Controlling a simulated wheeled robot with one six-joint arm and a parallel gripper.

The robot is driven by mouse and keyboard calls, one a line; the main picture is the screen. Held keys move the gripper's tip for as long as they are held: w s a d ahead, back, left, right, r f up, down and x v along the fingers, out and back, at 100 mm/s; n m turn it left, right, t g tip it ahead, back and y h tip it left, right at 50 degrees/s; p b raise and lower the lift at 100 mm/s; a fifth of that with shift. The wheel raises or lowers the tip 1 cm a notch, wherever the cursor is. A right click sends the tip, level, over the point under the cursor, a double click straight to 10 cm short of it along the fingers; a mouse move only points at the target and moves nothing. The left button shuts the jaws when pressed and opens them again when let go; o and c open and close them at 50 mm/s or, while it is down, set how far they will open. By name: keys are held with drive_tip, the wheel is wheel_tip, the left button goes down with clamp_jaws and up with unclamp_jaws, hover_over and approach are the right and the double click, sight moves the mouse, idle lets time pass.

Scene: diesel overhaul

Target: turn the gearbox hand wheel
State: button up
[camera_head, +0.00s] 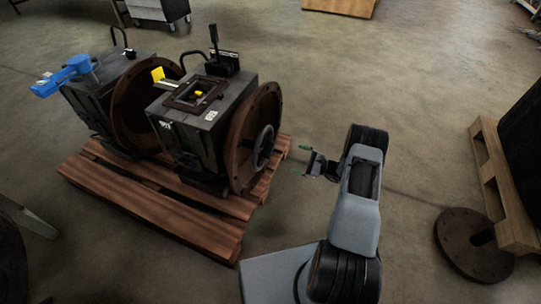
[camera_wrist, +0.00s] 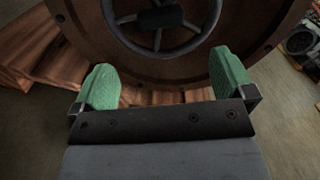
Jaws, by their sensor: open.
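The gearbox hand wheel (camera_head: 264,146) is a dark spoked wheel on the round brown flange (camera_head: 245,150) of the nearer gearbox (camera_head: 203,125). In the wrist view the hand wheel (camera_wrist: 157,48) shows at the top centre, with its upper part cut off by the frame edge. My gripper (camera_head: 304,160) is to the right of the hand wheel, with a gap between them. Its two green fingers (camera_wrist: 165,82) are spread apart and nothing is between them. They point towards the flange, with the wheel ahead of them.
A wooden pallet (camera_head: 215,222) carries both gearboxes; the second gearbox (camera_head: 95,97) stands behind left with a blue tool (camera_head: 68,75) on it. A rusty disc (camera_head: 465,262) and another pallet (camera_head: 495,175) are at the right. Floor right of the gearbox is mostly clear.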

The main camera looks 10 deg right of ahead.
sight(272, 151)
drive_tip(key=b+x, duration=0.2)
drive_tip(key=x, duration=1.1)
drive_tip(key=shift+w+a+f+b, duration=0.1)
drive_tip(key=shift+w+f+b, duration=0.05)
drive_tip(key=shift+b, duration=0.2)
drive_tip(key=shift+c, duration=0.5)
